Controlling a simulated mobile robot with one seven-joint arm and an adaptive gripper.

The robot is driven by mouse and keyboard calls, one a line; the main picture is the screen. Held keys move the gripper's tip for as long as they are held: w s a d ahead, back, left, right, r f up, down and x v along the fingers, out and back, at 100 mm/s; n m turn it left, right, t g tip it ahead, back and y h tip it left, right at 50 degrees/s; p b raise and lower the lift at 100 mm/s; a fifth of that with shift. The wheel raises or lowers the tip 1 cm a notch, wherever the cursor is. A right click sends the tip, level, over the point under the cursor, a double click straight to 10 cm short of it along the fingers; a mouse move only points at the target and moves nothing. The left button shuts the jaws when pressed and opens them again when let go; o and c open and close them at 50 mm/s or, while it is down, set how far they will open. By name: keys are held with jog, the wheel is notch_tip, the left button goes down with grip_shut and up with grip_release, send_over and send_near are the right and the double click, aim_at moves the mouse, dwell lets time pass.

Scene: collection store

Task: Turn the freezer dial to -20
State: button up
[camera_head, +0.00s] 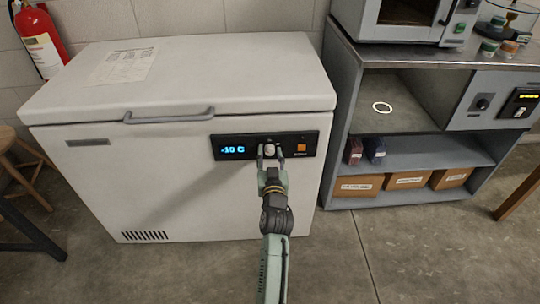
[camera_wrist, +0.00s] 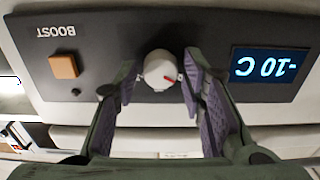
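The white chest freezer (camera_head: 180,170) stands against the wall with its lid shut. Its black control panel (camera_head: 228,141) is on the upper right of the front, and the blue display (camera_head: 233,150) reads -10 C. The round white dial (camera_wrist: 160,70) with a red mark sits between my gripper's fingers in the wrist view, where the panel appears upside down. My gripper (camera_wrist: 158,84) is open around the dial, with a small gap on each side. In the head view the dial (camera_head: 269,149) is partly covered by my gripper.
An orange BOOST button (camera_wrist: 64,66) is on the panel beside the dial. A grey shelf unit (camera_head: 343,110) with boxes stands right of the freezer. A fire extinguisher (camera_head: 38,38) hangs at the left, above a wooden stool (camera_head: 20,150). The floor in front is clear.

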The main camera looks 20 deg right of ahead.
grip_shut()
jog(key=shift+m, duration=0.4)
jog(key=m+p, duration=0.1)
jog(key=m, duration=0.3)
jog(key=shift+r+m+p, duration=0.15)
jog(key=shift+m+p, duration=0.15)
jog(key=shift+m, duration=0.1)
jog(key=m+p, duration=0.2)
jog(key=m, duration=0.4)
jog(key=shift+w, duration=0.1)
jog(key=shift+p, duration=0.35)
jog(key=shift+o, duration=1.5)
grip_release()
